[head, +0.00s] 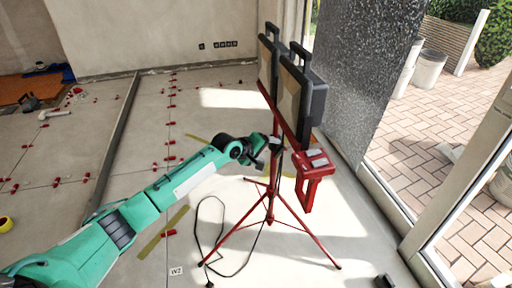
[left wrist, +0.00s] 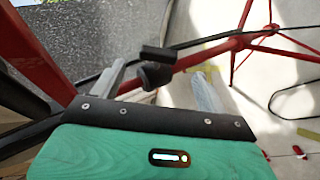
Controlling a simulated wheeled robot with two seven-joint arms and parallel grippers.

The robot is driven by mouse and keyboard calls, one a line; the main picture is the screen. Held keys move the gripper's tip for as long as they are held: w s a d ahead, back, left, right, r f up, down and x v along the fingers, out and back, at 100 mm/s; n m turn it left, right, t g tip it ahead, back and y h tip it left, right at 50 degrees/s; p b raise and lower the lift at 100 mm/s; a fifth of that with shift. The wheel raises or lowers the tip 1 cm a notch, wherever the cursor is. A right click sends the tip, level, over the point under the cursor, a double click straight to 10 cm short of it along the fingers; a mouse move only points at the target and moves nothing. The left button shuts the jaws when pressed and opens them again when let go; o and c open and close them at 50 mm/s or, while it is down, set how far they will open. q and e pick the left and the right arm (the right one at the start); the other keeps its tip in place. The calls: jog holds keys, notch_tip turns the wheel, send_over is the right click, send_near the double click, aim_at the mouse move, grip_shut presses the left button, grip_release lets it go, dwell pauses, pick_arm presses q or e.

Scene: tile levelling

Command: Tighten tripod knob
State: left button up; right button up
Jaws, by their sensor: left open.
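A red tripod (head: 270,196) stands upright on the floor and bears two black work lamps (head: 314,98) on a red crossbar. In the left wrist view its red pole (left wrist: 190,60) runs across the picture, with a black knob (left wrist: 155,74) on it. My left gripper (head: 273,143) is at the tripod's pole below the lamps. In the left wrist view its two grey fingers are apart, with the knob between them; I cannot tell whether they touch it. In the head view the gripper hides the knob. My right gripper is not in view.
A black cable (head: 223,238) lies curled on the floor by the tripod's legs. A red box-shaped part (head: 314,180) hangs at the tripod's right. Red tile clips (head: 171,122) line the floor joints at the left. A glazed door frame stands at the right.

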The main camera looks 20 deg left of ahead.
pick_arm(q)
jog(key=p+v, duration=0.1)
jog(key=v, duration=0.5)
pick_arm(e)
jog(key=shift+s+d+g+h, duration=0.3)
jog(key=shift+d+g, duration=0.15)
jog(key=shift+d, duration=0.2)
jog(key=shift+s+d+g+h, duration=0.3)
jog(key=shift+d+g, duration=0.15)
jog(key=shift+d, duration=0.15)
pick_arm(q)
jog(key=shift+f, duration=0.1)
